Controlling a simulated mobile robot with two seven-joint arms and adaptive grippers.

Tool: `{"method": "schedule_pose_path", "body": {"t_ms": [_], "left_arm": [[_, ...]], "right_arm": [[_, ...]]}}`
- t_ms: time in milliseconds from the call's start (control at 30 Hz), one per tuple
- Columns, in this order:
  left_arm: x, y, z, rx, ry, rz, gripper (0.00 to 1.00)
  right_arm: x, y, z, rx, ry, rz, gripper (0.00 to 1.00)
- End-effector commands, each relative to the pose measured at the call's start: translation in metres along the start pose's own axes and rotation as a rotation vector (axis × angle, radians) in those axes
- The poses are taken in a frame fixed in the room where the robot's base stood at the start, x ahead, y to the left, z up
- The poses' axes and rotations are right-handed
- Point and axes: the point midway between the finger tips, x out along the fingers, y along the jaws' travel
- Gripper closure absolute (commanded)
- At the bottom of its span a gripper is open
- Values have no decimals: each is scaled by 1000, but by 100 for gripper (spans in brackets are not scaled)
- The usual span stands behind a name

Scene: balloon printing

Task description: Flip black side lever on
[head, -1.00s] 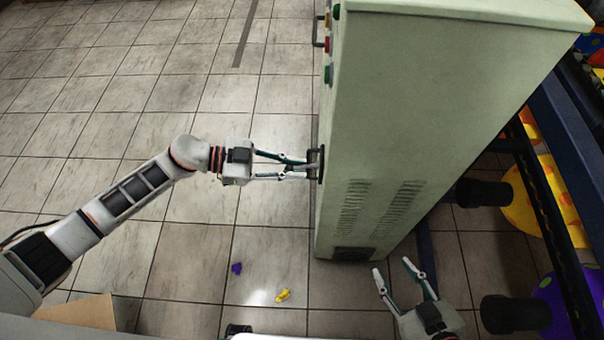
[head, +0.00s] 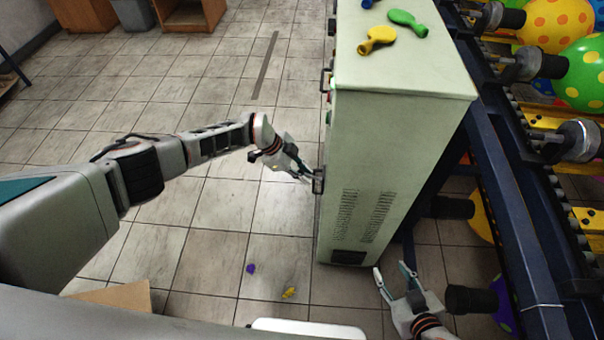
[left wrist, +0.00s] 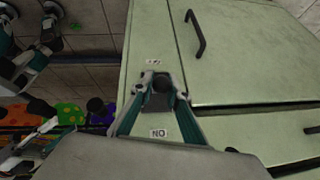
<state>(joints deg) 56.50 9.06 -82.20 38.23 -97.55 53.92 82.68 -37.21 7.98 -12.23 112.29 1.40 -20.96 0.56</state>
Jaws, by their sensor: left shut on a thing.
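The black side lever (head: 319,180) is on the left face of the pale green cabinet (head: 390,130) in the head view. My left gripper (head: 306,177) reaches it from the left, angled down to the right. In the left wrist view, my left gripper (left wrist: 160,93) is shut on the black lever (left wrist: 158,100), one finger on each side. An "ON" label (left wrist: 158,133) shows upside down below the lever, and a small blurred label (left wrist: 153,62) sits above it. My right gripper (head: 396,279) is open and empty near the cabinet's lower right corner.
A dark blue conveyor frame (head: 500,180) runs along the right. Purple (head: 250,268) and yellow (head: 289,292) pieces lie on the floor. The tiled floor left of the cabinet is mostly clear.

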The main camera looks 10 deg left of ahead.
Motion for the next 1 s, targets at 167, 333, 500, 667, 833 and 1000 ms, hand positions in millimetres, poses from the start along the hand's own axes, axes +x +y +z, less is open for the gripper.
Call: {"method": "schedule_pose_path", "body": {"t_ms": [167,333,500,667,833,1000], "left_arm": [[-6,-2,-6,8,-87,15,100],[-6,-2,-8,14,-140,24,100],[-5,-2,-9,16,-170,29,100],[-5,-2,-9,18,-180,31,100],[-4,-1,-9,19,-180,31,100],[-4,-1,-9,19,-180,31,100]], "right_arm": [[-10,4,-25,-2,15,4,60],[-15,6,-32,-3,17,5,60],[-17,6,-35,-4,16,5,60],[-17,6,-35,-4,14,5,60],[-17,6,-34,-5,12,5,60],[-17,6,-33,-5,11,5,60]]}}
